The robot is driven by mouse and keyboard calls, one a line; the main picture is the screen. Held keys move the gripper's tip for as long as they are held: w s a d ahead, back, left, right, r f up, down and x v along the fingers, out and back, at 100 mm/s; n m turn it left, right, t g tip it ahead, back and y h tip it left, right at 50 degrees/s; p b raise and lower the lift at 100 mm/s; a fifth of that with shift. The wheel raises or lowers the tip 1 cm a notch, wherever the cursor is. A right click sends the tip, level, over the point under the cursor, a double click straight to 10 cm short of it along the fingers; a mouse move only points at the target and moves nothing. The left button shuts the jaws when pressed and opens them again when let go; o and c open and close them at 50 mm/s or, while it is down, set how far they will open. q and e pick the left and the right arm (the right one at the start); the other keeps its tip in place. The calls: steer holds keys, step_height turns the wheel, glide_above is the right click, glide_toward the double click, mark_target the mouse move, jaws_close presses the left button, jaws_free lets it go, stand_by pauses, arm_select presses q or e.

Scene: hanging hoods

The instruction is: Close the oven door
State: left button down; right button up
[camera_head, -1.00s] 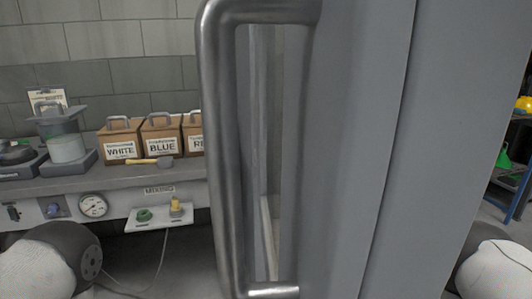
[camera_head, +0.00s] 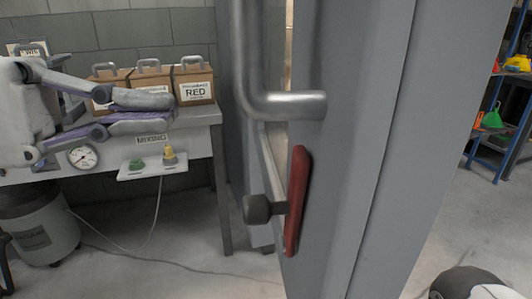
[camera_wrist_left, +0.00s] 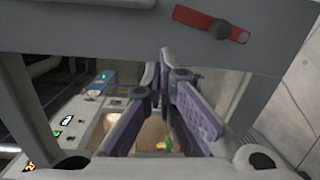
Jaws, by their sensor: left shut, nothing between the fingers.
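The oven door (camera_head: 345,150) is a tall grey panel close in front of me in the head view, with a long metal bar handle (camera_head: 285,104). Below the handle is a red plate (camera_head: 298,200) with a dark knob (camera_head: 258,209). How far the door stands open I cannot tell. My left gripper (camera_head: 172,106) is left of the door and handle, apart from them, shut and empty in front of the bench. In the left wrist view its purple-padded fingers (camera_wrist_left: 162,72) come together below a grey panel with a red plate (camera_wrist_left: 212,27).
A bench (camera_head: 215,112) at the left holds boxes, one labelled RED (camera_head: 195,82). A grey bin (camera_head: 40,225) stands under it, and a cable lies on the floor. A blue shelf (camera_head: 515,130) is at the far right. The floor between door and shelf looks clear.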

arm_select(q)
steer(key=m, duration=0.1)
glide_toward(310, 47)
steer(key=shift+h, duration=0.3)
steer(key=d, duration=0.6)
steer(key=shift+w+d+f, duration=0.15)
steer(key=shift+w+f, duration=0.15)
steer(key=shift+w+d, duration=0.1)
steer(key=shift+d, duration=0.2)
steer(key=shift+d, duration=0.1)
